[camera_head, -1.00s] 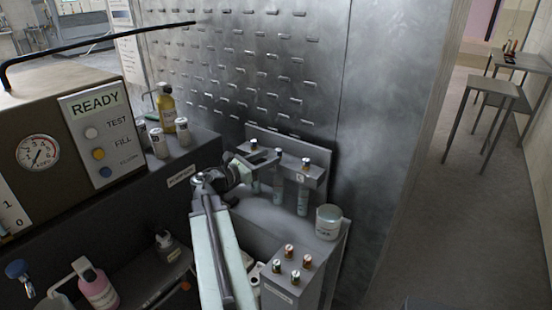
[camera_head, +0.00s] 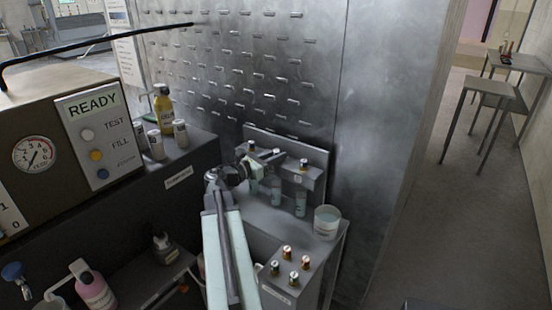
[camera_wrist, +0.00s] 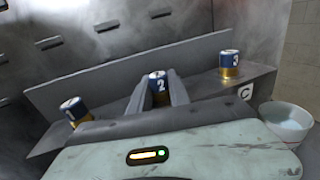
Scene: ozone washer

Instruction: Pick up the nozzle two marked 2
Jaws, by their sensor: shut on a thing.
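The nozzle marked 2 (camera_wrist: 158,84) has a blue and white band over a gold base and stands between the two fingers of my gripper (camera_wrist: 160,92) in the wrist view. My gripper is shut on it, with the nozzle still at the rack (camera_wrist: 205,83). The nozzle marked 1 (camera_wrist: 75,111) stands to the left and the nozzle marked 3 (camera_wrist: 229,64) to the right, both apart from the fingers. In the head view my gripper (camera_head: 262,160) is at the rack, and its wrist hides part of it.
A white tub (camera_head: 326,222) stands right of the rack; it also shows in the wrist view (camera_wrist: 287,122). A block with several small capped pieces (camera_head: 292,265) stands in front. A perforated metal wall (camera_head: 250,60) rises behind. A yellow bottle (camera_head: 164,108) stands left on the ledge.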

